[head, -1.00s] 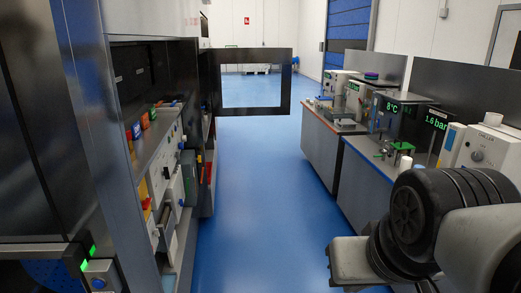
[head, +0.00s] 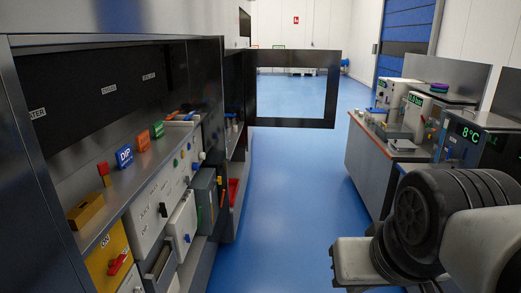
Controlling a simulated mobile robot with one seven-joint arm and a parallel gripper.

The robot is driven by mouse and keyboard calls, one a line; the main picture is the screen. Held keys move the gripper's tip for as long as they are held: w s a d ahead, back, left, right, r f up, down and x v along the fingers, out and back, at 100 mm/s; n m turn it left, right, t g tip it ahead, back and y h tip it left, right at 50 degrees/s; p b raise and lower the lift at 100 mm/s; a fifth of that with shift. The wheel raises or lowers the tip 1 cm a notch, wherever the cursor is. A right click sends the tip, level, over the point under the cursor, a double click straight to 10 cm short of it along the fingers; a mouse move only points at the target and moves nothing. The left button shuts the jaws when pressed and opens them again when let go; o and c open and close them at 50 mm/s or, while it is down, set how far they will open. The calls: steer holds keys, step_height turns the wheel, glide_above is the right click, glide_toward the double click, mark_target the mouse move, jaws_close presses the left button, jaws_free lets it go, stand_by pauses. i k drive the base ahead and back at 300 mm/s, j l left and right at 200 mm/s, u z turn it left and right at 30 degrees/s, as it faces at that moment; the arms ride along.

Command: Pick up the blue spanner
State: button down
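I cannot make out a blue spanner in the head view. The shelf of the left cabinet (head: 140,172) holds small blocks, among them a blue one with white lettering (head: 124,156), but none shows a spanner's shape. Small items farther along the cabinet and on the right bench are too small to tell. My gripper is out of view; only links of my arm show at the lower right.
Below the shelf are switch panels, one yellow with a red handle (head: 118,263). A dark-framed cabinet door (head: 290,122) stands open across the far aisle. A bench (head: 368,165) with instruments stands on the right. The blue floor (head: 285,220) between is clear.

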mark_target(192, 112)
steer(key=i+l+u, duration=0.15)
steer(key=i+u, duration=0.3)
steer(key=i+l+u, duration=0.3)
steer(key=u, duration=0.45)
steer(key=i+l+u, duration=0.3)
steer(key=u, duration=0.2)
steer(key=i+l+u, duration=0.25)
steer(key=l+u, duration=0.2)
steer(key=i+l+u, duration=0.1)
steer(key=l, duration=0.2)
steer(key=i+l+u, duration=0.15)
steer(key=l, duration=0.2)
steer(key=i+l+u, duration=0.1)
steer(key=l, duration=0.25)
steer(key=i+l, duration=0.15)
steer(key=l, duration=0.25)
steer(key=i+l, duration=0.1)
steer(key=l, duration=0.35)
steer(key=i+l, duration=0.15)
steer(key=l, duration=0.25)
steer(key=i+l, duration=0.1)
steer(key=l, duration=0.35)
steer(key=i+l, duration=0.15)
steer(key=l, duration=0.25)
steer(key=u, duration=0.05)
